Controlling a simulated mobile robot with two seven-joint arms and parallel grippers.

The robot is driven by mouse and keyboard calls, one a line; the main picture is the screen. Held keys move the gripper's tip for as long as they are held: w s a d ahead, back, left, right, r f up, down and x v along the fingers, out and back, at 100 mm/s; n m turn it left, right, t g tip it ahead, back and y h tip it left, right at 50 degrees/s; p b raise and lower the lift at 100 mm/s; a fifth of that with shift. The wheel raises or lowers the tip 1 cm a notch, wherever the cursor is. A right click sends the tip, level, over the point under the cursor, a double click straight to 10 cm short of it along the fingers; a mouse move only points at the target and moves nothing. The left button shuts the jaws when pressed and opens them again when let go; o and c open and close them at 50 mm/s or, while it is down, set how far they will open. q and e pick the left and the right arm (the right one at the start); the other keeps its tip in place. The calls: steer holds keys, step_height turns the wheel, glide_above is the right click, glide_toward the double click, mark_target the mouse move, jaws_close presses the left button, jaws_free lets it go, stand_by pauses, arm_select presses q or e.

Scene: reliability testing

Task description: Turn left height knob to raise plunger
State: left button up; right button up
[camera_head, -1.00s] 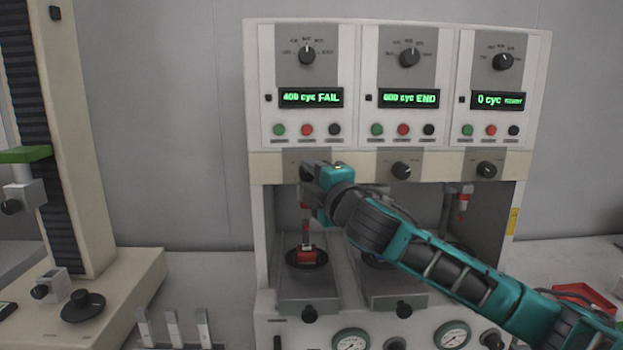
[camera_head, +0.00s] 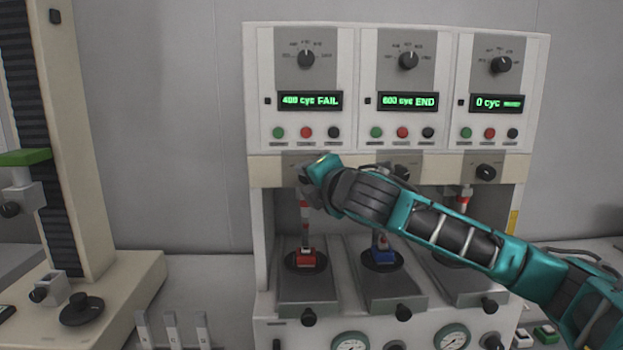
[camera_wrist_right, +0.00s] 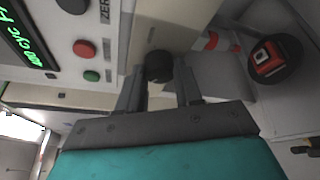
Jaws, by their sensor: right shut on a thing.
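The left height knob (camera_wrist_right: 159,66) is a dark round knob on the beige band below the left display; in the wrist view it sits between the two fingers of my right gripper (camera_wrist_right: 160,92). In the head view my right gripper (camera_head: 311,178) covers this knob, and it is shut on it. The left plunger (camera_head: 306,228), with red and white bands, hangs below the band over a red switch (camera_head: 305,258) on a black round base. Whether its tip touches the switch is unclear. My left gripper is out of view.
My right arm crosses in front of the middle and right stations. The middle knob (camera_head: 401,172) and right knob (camera_head: 485,172) sit on the same band. A blue switch (camera_head: 381,243) stands in the middle station. A tall beige test stand (camera_head: 85,150) is at left.

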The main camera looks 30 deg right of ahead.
stand_by(0.3)
steer(key=o, duration=1)
steer(key=shift+o, duration=0.2)
steer(key=b+v, duration=0.3)
steer(key=v, duration=1)
